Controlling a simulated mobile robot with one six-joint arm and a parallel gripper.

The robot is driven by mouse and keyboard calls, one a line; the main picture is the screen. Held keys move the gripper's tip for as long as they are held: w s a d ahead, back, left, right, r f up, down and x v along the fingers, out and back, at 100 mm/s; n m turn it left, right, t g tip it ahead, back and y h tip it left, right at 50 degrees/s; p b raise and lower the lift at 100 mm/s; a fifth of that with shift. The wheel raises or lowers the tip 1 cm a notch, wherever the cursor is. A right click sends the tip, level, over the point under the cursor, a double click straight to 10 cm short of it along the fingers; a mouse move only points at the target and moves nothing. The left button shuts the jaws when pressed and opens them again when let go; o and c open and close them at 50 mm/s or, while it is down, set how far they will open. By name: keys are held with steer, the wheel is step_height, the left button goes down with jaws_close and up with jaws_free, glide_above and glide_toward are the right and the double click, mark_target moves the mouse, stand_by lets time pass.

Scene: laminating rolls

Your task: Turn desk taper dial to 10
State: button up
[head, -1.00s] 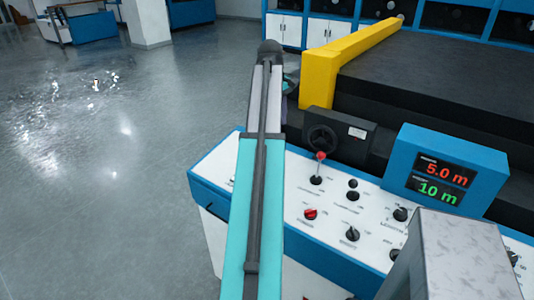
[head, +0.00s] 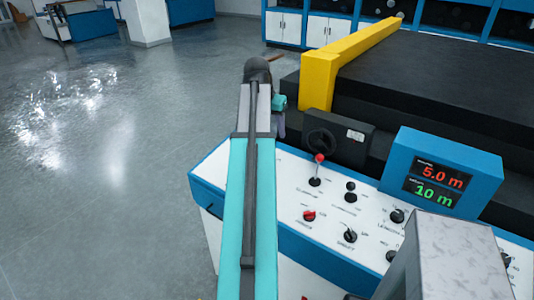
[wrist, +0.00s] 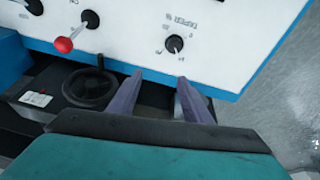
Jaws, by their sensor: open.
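The taper dial (wrist: 174,43) is a small black knob on the white panel, with "TAPER %" printed beside it in the wrist view. Its pointer setting is too small to read. My gripper (wrist: 160,78) is open and empty, its two purple fingers pointing toward the panel. The dial lies beyond the fingertips, a little right of the middle between them, and appears apart from them. In the head view my arm covers the part of the desk (head: 210,172) where the dial could be, and the fingers are mostly hidden.
A red-knobbed lever (wrist: 64,45) and a black handwheel (wrist: 90,88) stand left of the fingers. Several other knobs and a blue display (head: 442,172) reading 5.0 m and 10 m are on the desk. A yellow beam (head: 350,55) and dark machine bed lie behind. Open floor is at left.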

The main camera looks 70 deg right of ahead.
steer(key=w+a+m+p, duration=0.2)
steer(key=w+a+p, duration=0.1)
steer(key=a+p, duration=0.2)
steer(key=shift+w+a+r+m+h, duration=0.2)
steer(key=shift+w+r+m+h, duration=0.1)
steer(key=shift+r+m+h, duration=0.15)
steer(key=shift+f, duration=0.2)
steer(key=shift+p+x, duration=2.25)
steer(key=shift+x, duration=4.5)
steer(key=shift+s+a, duration=0.1)
steer(key=shift+s, duration=0.05)
steer(key=c, duration=1.1)
